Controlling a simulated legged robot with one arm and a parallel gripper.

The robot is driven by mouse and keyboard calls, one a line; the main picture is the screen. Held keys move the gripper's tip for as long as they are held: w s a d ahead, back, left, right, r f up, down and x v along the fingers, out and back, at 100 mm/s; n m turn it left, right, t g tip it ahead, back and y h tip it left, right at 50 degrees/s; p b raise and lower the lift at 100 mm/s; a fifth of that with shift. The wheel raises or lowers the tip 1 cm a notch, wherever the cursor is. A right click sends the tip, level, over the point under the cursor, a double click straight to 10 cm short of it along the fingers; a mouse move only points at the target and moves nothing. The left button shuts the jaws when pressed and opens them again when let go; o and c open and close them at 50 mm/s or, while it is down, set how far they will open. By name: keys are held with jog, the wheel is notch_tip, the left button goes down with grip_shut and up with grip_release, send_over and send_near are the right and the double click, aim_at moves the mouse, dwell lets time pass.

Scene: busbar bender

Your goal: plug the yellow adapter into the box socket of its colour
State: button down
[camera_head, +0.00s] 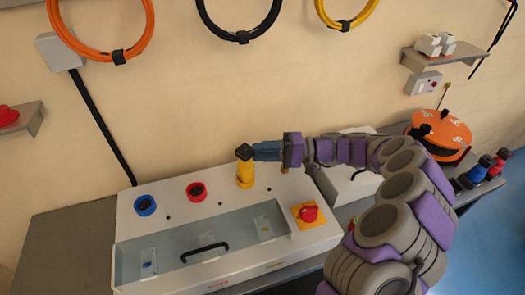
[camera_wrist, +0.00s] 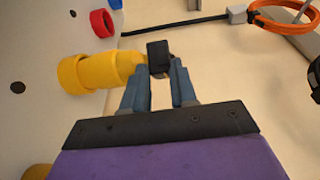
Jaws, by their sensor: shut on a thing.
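The yellow adapter (camera_head: 244,169) stands upright over the back right of the white box (camera_head: 130,228), with its black end (camera_wrist: 158,56) on top. My gripper (camera_head: 257,151) reaches in from the right and is shut on that black end. In the wrist view the fingers (camera_wrist: 160,78) close on it from both sides. The adapter's yellow body (camera_wrist: 118,68) lines up with the yellow socket ring (camera_wrist: 76,75) and meets it or sits in it. How deep it goes cannot be told. The socket's inside is hidden.
A blue socket (camera_head: 145,205) and a red socket (camera_head: 196,191) sit left of the yellow one. A red knob (camera_head: 309,213) and a clear-covered recess with a black handle (camera_head: 204,252) are in front. An orange round object (camera_head: 445,131) and several coloured connectors (camera_head: 487,164) lie right.

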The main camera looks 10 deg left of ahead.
jog(key=shift+a+f, duration=0.1)
jog(key=shift+f, duration=0.35)
jog(key=shift+f+b, duration=0.5)
jog(key=shift+f, duration=0.05)
jog(key=c, duration=0.8)
grip_release()
